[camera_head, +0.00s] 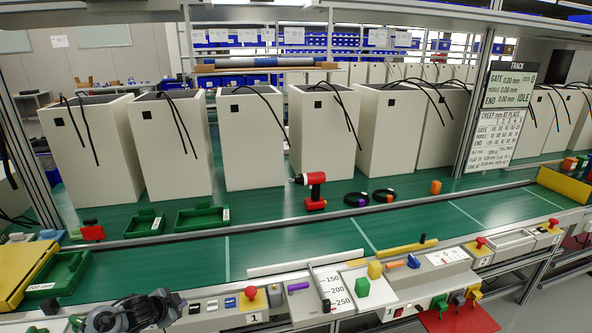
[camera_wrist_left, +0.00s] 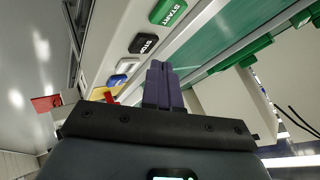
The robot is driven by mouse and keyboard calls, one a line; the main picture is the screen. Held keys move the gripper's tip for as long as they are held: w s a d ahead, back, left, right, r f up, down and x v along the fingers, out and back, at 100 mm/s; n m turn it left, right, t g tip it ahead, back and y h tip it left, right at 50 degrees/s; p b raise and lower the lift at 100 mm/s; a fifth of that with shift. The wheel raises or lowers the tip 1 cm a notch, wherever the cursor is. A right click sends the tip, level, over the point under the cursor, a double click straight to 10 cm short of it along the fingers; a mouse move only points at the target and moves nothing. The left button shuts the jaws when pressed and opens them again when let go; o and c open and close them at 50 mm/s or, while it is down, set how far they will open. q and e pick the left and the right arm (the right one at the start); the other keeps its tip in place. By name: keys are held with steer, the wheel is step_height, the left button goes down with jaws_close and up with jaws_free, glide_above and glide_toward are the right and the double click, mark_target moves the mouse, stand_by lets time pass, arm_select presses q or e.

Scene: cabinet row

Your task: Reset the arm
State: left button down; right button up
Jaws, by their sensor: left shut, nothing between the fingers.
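My left gripper (camera_head: 176,304) is low in the head view, left of centre, in front of the control panel (camera_head: 222,305) on the near rail. In the left wrist view its dark fingers (camera_wrist_left: 160,86) are shut together with nothing between them. They point toward the panel's row of buttons, with the black STOP button (camera_wrist_left: 146,43) and green START button (camera_wrist_left: 168,11) beyond. Whether the fingertips touch the panel cannot be told. My right gripper is not in view.
A red emergency button (camera_head: 251,292) on yellow stands right of the left gripper. The near conveyor lane is mostly clear.

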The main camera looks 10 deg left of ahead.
arm_select(q)
steer(key=s+d+f+n+g+p, duration=0.1)
steer(key=s+d+f, duration=0.3)
steer(key=s+d, duration=0.5)
steer(key=s+d+f+n, duration=0.1)
steer(key=s+d+f, duration=0.3)
steer(key=s+d, duration=0.5)
steer(key=s+d+r+n+g+p, duration=0.1)
steer(key=s+r+n+g, duration=0.15)
steer(key=s, duration=0.95)
steer(key=s+d+r+n+g, duration=0.1)
steer(key=s+r+n+g, duration=0.2)
steer(key=s, duration=1)
step_height(320, 180, up, 39)
steer(key=t+p, duration=0.1)
steer(key=p, duration=3.7)
steer(key=shift+s, duration=0.25)
steer(key=shift+r+n, duration=0.1)
steer(key=shift+n, duration=0.15)
